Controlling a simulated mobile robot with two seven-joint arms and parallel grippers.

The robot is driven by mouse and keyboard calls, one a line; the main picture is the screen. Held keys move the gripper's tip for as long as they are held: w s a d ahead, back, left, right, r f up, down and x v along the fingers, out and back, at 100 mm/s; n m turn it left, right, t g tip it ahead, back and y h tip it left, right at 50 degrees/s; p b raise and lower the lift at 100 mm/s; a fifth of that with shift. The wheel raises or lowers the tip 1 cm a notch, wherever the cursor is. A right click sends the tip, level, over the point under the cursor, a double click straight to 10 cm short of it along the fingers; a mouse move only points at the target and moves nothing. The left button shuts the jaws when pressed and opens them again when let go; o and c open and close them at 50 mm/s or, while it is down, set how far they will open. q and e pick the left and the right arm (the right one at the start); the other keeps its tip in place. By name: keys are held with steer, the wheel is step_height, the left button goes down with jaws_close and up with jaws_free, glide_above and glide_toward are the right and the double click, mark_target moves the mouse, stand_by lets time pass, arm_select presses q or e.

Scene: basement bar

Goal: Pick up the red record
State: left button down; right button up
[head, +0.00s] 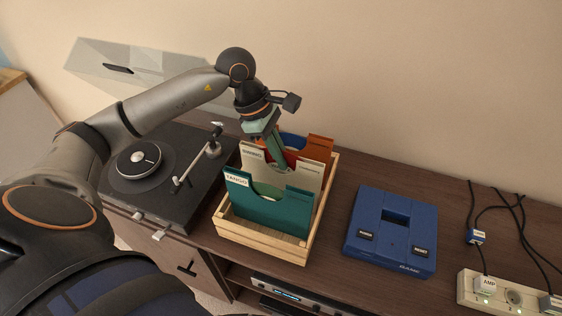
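A wooden crate (262,244) holds several upright record sleeves. A teal sleeve (268,212) labelled TANGO is in front, cream ones are behind it, and an orange-red sleeve (320,149) is near the back beside a blue one. A small patch of red (291,158) shows behind the cream sleeves; I cannot tell whether it is the red record. My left gripper (279,160) points down into the crate among the cream and rear sleeves. Its fingertips are small and partly hidden, so its opening and any contact are unclear. My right gripper is not in view.
A dark turntable (150,190) with a raised clear lid (110,66) stands left of the crate. A blue console (391,230) lies to its right, then a power strip (488,291) with cables. Bare cabinet top (332,235) separates crate and console. The wall is close behind.

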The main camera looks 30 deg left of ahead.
arm_select(q)
step_height(320, 180, up, 29)
steer(key=p, duration=0.5)
stand_by(1.0)
steer(key=shift+f, duration=0.15)
